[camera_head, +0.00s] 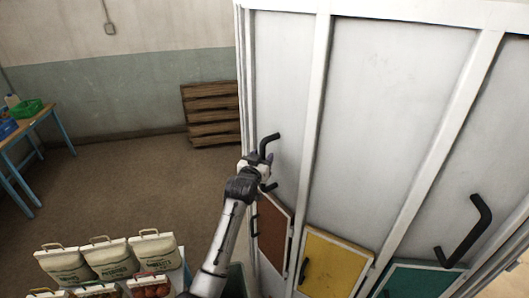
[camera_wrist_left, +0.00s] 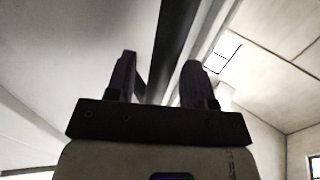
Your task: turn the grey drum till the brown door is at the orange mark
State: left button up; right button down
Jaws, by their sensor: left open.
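The grey drum (camera_head: 395,95) fills the right of the head view, with pale panels between white ribs. The brown door (camera_head: 273,232) is low on its leftmost visible panel. A black bar handle (camera_head: 268,143) stands out from that panel above the door. My left gripper (camera_head: 257,165) is at this handle, in front of the panel. In the left wrist view my left gripper (camera_wrist_left: 160,72) has its fingers apart, and a dark bar (camera_wrist_left: 173,45) shows in the gap between them. I cannot tell whether they touch it. I see no orange mark. My right gripper is not in view.
A yellow door (camera_head: 335,262) and a green door (camera_head: 415,281) sit on the panels to the right. Another black handle (camera_head: 468,230) is at far right. Several sacks (camera_head: 108,258) stand at lower left. Wooden pallets (camera_head: 212,113) lean on the wall.

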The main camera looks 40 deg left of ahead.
pick_arm(q)
jog(key=shift+x, duration=1.25)
jog(key=shift+c, duration=0.3)
grip_shut()
